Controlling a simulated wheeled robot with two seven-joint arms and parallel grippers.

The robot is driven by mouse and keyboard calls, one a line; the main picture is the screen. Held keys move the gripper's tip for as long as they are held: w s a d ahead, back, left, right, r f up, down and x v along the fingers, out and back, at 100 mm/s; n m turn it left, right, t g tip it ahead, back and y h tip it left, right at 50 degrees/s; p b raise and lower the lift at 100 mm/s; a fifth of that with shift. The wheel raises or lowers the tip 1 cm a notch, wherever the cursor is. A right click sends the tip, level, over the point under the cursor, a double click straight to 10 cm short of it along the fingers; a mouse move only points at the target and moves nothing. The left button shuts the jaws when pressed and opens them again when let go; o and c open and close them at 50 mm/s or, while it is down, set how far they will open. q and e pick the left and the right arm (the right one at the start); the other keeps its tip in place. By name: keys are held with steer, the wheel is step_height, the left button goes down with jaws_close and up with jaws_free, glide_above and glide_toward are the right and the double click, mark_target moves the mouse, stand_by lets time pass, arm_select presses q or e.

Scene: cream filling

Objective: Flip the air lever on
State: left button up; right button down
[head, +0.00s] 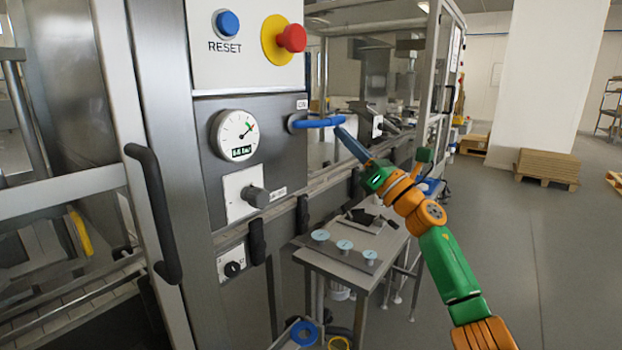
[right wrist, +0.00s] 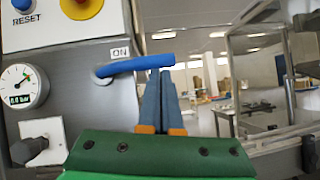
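The blue air lever (head: 320,121) sticks out from the steel panel beside the round gauge. It lies roughly horizontal, pointing right. It also shows in the right wrist view (right wrist: 137,66), just under an ON label (right wrist: 121,52). My right gripper (head: 340,130) is at the lever's free right end, its blue-grey fingers pointing up at it. In the right wrist view the fingertips (right wrist: 160,72) are close together just below the lever end, with nothing seen between them. I cannot tell whether they touch it. My left gripper is not in view.
A pressure gauge (head: 236,135) sits left of the lever, with a grey knob (head: 256,197) below. A red emergency button (head: 291,38) and blue reset button (head: 228,24) are above. A black door handle (head: 155,215) juts out at left. A small steel table (head: 345,270) stands below.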

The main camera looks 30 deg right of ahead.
stand_by(0.4)
steer(key=s+d+f+b, duration=0.3)
steer(key=s+f+b, duration=0.5)
steer(key=b, duration=0.3)
steer(key=shift+s+d+f, duration=0.2)
steer(key=shift+d+f, duration=0.05)
steer(key=shift+f, duration=0.5)
